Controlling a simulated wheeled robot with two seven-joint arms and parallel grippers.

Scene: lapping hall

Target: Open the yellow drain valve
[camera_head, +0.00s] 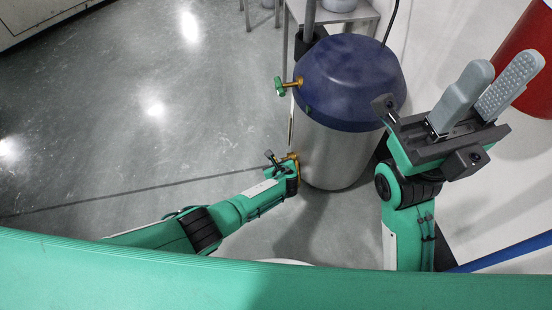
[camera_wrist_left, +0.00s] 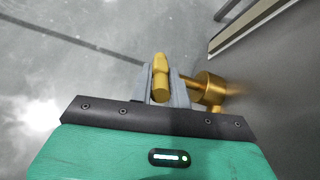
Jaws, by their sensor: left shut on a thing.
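The yellow drain valve (camera_head: 293,158) sits low on the side of a steel tank (camera_head: 335,155) with a dark blue domed lid. In the left wrist view its brass-yellow body (camera_wrist_left: 210,88) joins the tank wall at the right, and its handle (camera_wrist_left: 160,78) lies between the two grey fingers. My left gripper (camera_head: 283,161) is shut on this handle; in the left wrist view the fingers (camera_wrist_left: 163,90) flank it. In the head view the gripper partly hides the valve. My right gripper (camera_head: 505,76) is raised at the right, its fingers apart and empty.
A second valve with a green handle (camera_head: 280,87) sticks out of the tank higher up. A red cylinder (camera_head: 530,65) stands at the far right. A small metal table (camera_head: 345,15) is behind the tank. The grey floor (camera_head: 130,120) at the left is clear.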

